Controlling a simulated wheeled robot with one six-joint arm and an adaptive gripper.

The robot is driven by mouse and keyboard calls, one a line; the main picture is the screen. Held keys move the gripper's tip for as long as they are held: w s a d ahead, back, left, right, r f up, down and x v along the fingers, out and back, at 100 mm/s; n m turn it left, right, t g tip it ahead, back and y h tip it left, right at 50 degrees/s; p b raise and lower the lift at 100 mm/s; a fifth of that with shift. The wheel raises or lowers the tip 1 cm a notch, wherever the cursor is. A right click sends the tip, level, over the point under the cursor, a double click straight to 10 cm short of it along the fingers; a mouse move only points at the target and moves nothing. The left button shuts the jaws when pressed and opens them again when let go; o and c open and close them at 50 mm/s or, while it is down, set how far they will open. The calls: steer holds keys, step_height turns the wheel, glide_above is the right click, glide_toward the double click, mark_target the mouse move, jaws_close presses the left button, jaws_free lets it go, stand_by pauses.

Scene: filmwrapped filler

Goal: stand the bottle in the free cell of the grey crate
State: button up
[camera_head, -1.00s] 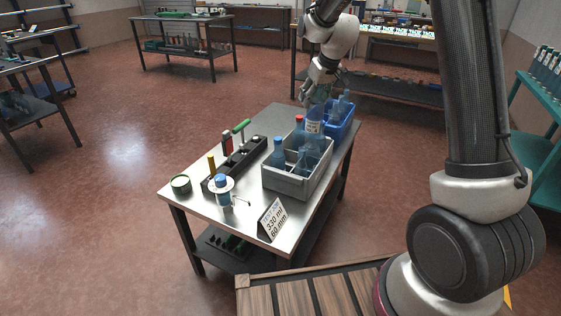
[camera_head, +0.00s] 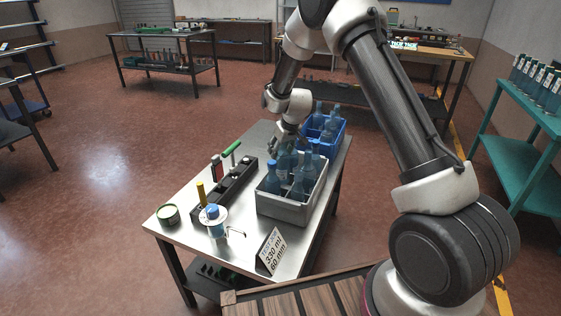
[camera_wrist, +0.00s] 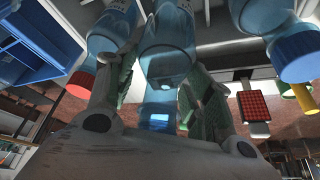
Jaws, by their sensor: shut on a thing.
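The grey crate (camera_head: 285,208) stands on the metal table and holds several clear blue bottles, one with a blue cap (camera_head: 272,178) at its left. My gripper (camera_head: 284,146) is over the crate's back left part. It is shut on a clear blue bottle (camera_head: 288,163), upright or nearly so, its lower part among the crate's bottles. In the wrist view the held bottle (camera_wrist: 165,50) runs between the green-padded fingers (camera_wrist: 160,108). Its base and the cell under it are hidden, so I cannot tell whether it touches the crate floor.
A blue crate (camera_head: 335,141) with bottles stands behind the grey one. A black rack (camera_head: 236,188) with tools lies to the left. A blue-capped container (camera_head: 212,221), a green tin (camera_head: 168,214) and a sign (camera_head: 271,251) stand toward the front. Blue-capped (camera_wrist: 297,50) and red-capped (camera_wrist: 80,85) bottles flank the gripper.

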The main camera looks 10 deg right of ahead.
mark_target(281, 160)
steer(key=shift+f, duration=2.6)
steer(key=o, duration=1.1)
steer(key=shift+c, duration=0.2)
